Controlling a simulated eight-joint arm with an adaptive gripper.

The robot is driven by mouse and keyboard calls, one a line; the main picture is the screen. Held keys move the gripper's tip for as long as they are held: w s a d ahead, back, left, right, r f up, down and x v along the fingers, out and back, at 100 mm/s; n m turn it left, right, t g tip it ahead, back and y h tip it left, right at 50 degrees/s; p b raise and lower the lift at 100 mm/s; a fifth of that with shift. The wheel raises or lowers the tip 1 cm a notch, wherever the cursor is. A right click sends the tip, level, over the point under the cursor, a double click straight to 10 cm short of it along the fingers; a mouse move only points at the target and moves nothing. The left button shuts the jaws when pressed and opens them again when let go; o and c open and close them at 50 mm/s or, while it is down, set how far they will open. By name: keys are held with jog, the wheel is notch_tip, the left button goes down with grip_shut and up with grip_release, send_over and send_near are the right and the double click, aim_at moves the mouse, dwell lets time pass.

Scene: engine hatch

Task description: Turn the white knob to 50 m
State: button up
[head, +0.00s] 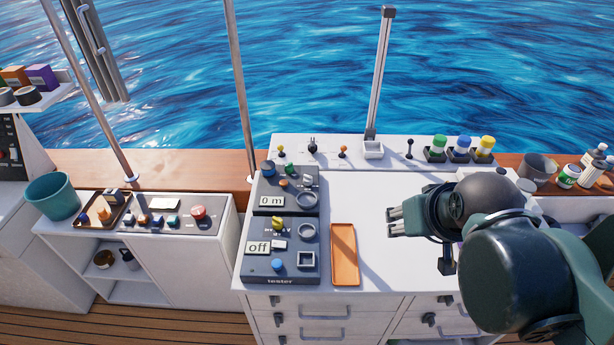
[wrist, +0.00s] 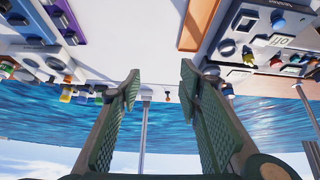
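The dark grey control panel (head: 262,236) stands at the left end of the white worktop. Its upper display (head: 271,201) reads "0 m". A small whitish part (head: 307,182) lies above and right of this display; it is too small to tell surely whether it is the white knob. My gripper (head: 392,221) is over the worktop, right of the panel and the orange tray, pointing left in the head view. It is open and empty, touching no control. The wrist view shows its two green fingers (wrist: 160,78) apart, with the panel off to the right, upside down.
The orange tray (head: 333,279) lies between panel and gripper. The lower display (head: 257,248) reads "off", near a yellow knob (head: 277,223) and a blue knob (head: 277,264). The worktop's middle is clear.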

jog(key=w+a+r+n+g+p, duration=0.1)
jog(key=w+a+r+n, duration=0.1)
jog(key=w, duration=0.4)
jog(key=w+a+r+n+g+p, duration=0.1)
jog(key=w+a+r+n, duration=0.1)
jog(key=w, duration=0.3)
jog(key=n+g+p, duration=0.4)
jog(key=n+p, duration=0.3)
jog(key=n, duration=0.3)
send_over(307, 176)
jog(key=f, duration=1.6)
jog(key=shift+s+d+f, duration=0.15)
jog(key=shift+s, duration=0.2)
jog(key=shift+w+a+f, duration=0.15)
jog(key=shift+a+f, duration=0.1)
jog(key=shift+f, duration=0.2)
jog(key=shift+f, duration=0.1)
jog(key=shift+w+f, duration=0.2)
jog(key=shift+f, duration=3.6)
jog(key=c, duration=0.9)
